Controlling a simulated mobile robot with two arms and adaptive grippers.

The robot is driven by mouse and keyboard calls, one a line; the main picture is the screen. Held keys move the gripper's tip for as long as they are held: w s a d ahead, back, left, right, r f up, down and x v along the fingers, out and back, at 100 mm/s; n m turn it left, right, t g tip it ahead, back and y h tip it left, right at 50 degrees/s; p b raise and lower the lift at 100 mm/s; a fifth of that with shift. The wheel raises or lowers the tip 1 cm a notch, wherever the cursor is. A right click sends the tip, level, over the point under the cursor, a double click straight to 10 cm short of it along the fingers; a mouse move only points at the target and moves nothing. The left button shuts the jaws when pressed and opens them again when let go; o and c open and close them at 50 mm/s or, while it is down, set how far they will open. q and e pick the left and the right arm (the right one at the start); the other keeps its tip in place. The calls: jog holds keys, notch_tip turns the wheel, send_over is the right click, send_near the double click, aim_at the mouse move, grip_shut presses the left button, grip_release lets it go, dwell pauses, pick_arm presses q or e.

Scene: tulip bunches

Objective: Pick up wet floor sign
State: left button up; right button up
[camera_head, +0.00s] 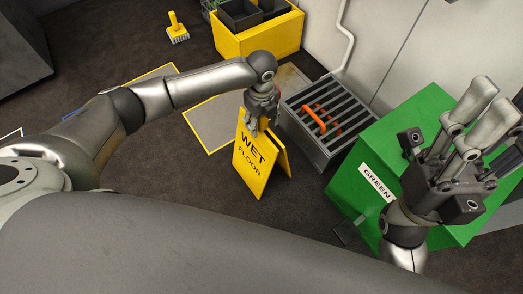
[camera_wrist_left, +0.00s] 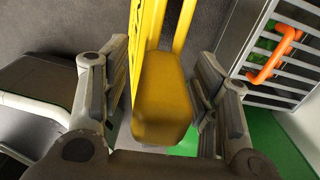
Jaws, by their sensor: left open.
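The yellow wet floor sign (camera_head: 254,165) stands upright and folded out on the dark floor, its lettered face towards me in the head view. My left gripper (camera_head: 259,122) is at its top edge, pointing down. In the left wrist view the sign's yellow top (camera_wrist_left: 160,95) lies between the two spread fingers, with gaps on both sides. The fingers do not look closed on it. My right gripper (camera_head: 484,130) is raised at the right, in front of the green box, its fingers apart and empty.
A grey slatted crate (camera_head: 322,150) with an orange handle (camera_head: 314,118) stands close right of the sign. A green box (camera_head: 375,165) labelled GREEN is beside it. A yellow planter (camera_head: 262,38) and yellow brush (camera_head: 177,30) are farther back.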

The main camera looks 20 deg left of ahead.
pick_arm(q)
grip_shut()
dwell(0.4)
